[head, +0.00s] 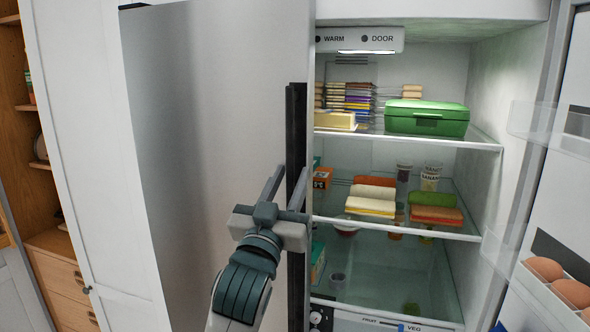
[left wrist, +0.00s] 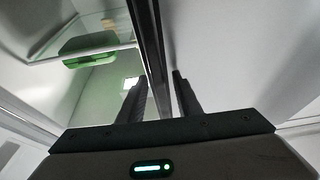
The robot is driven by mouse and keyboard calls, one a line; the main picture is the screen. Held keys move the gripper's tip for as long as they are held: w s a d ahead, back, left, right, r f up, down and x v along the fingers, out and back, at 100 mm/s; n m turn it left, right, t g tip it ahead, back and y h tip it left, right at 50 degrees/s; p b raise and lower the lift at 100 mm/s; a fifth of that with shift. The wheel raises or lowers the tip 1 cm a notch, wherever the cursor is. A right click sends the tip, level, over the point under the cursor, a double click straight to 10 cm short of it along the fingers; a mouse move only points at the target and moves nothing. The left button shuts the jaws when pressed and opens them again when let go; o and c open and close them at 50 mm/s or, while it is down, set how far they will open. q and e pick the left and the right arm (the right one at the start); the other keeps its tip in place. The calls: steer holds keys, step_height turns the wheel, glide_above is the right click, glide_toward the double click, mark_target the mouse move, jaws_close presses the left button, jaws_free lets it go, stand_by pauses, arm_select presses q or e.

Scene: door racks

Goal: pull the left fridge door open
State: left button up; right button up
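The left fridge door (head: 210,120) is a plain grey panel covering the left part of the fridge. I cannot tell if it is slightly ajar. Its long black upright handle (head: 296,120) runs along its right edge. My left gripper (head: 291,172) is at the handle, with one finger on each side of it. In the left wrist view, the handle (left wrist: 148,40) passes between the fingers of the gripper (left wrist: 160,78). A gap shows between the handle and the right finger, so the gripper is open around it, not clamped. My right gripper is out of view.
The right fridge door (head: 560,200) stands open, with clear bins and eggs (head: 558,278). Inside the fridge are glass shelves (head: 410,138), a green box (head: 427,118) and folded coloured items (head: 372,196). A wooden cabinet (head: 55,260) and white panel (head: 85,130) stand at left.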

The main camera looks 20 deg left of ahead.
arm_select(q)
steer(key=shift+w+r, duration=0.15)
steer(key=shift+s, duration=0.2)
jaws_close()
